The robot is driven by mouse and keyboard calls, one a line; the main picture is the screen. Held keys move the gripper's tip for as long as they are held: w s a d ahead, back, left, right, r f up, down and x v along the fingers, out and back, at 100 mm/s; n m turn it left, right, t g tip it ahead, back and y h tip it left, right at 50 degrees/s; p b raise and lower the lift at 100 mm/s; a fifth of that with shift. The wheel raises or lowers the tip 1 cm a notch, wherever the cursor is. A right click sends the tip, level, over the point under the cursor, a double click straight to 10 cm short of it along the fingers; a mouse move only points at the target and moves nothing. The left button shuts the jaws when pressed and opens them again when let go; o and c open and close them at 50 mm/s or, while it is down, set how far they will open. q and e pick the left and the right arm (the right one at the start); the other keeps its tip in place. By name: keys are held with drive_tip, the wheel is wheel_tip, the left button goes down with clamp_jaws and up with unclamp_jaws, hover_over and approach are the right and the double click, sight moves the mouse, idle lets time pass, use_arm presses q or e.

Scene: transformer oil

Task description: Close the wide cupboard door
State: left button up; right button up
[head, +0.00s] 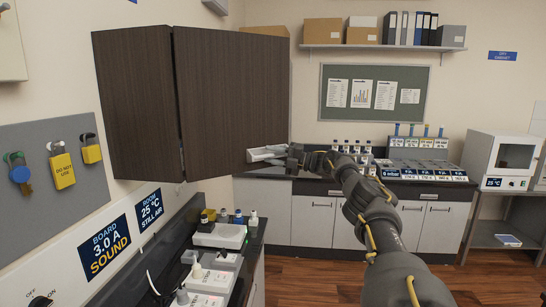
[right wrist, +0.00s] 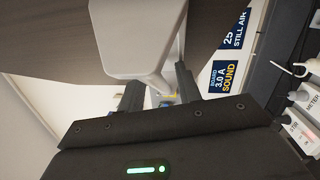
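The wide cupboard door (head: 232,90) is a dark wood panel on the wall cupboard at the left. It stands swung out, at an angle to the narrower dark panel (head: 135,105) left of it. A pale handle (head: 262,154) sits at its lower right corner. My right gripper (head: 290,156) is at this handle, just below the door's outer edge. In the right wrist view the pale handle (right wrist: 140,40) reaches down between the two dark fingers (right wrist: 160,92), which are apart. I cannot see a firm grip on it. My left gripper is not in view.
Below the cupboard a counter carries a white device (head: 220,236) and small bottles (head: 238,217). Padlocks (head: 62,165) hang on a grey board at the left. A back counter (head: 330,188) holds bottles and trays. The wooden floor (head: 490,275) is clear at the right.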

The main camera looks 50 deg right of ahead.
drive_tip(key=b+v, duration=0.4)
drive_tip(key=v, duration=0.6)
drive_tip(key=shift+s+d, duration=0.2)
drive_tip(key=shift+s, duration=0.15)
drive_tip(key=shift+f, duration=0.15)
